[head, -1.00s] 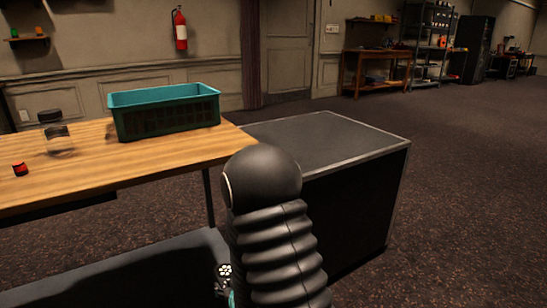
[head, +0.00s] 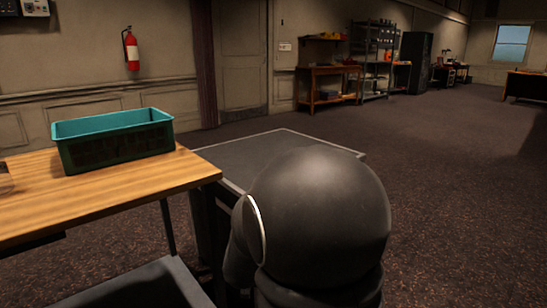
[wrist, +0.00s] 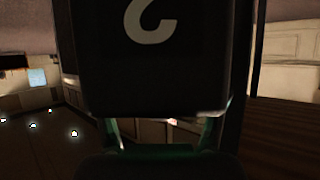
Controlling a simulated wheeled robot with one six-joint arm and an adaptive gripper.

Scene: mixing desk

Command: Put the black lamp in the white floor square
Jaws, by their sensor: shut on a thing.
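A dark boxy thing with a pale hooked mark (wrist: 155,55) fills the upper middle of the wrist view. It appears to be the black lamp, but it is too close and dark to make out its whole shape. My gripper (wrist: 160,135) shows dimly below it, with greenish edges, and is shut on it. In the head view my black arm covers the lower middle and hides the gripper and the held thing. The white floor square is in neither view.
A teal basket (head: 115,142) stands on a wooden table (head: 120,192) at left. A dark low cabinet (head: 250,150) stands beside it, partly behind my arm. Open carpet (head: 450,170) stretches to the right. A workbench (head: 328,88) and shelves (head: 375,65) line the far wall.

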